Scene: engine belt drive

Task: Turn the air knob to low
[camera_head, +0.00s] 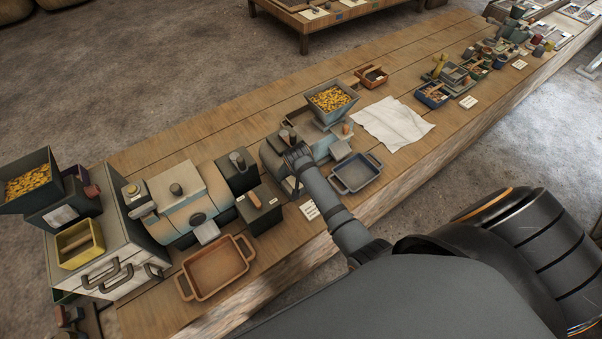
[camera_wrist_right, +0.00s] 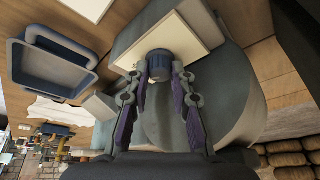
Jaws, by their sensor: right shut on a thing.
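A blue-grey ribbed knob (camera_wrist_right: 159,66) stands out from a pale cream plate on a rounded grey machine body (camera_wrist_right: 225,105) in the right wrist view. My right gripper (camera_wrist_right: 160,75) is shut on this knob, with a finger on each side of it. No low mark or other setting mark is readable there. In the head view my right gripper (camera_head: 294,152) reaches the grey machine in the middle of the bench. It hides the knob there. My left gripper is not in view.
A blue-grey tray (camera_head: 356,190) lies beside the machine, with a hopper of yellow pieces (camera_head: 331,98) behind. A white cloth (camera_head: 393,124) is to the right. A boxy cream-topped machine (camera_head: 187,200) and a brown tray (camera_head: 214,266) are to the left.

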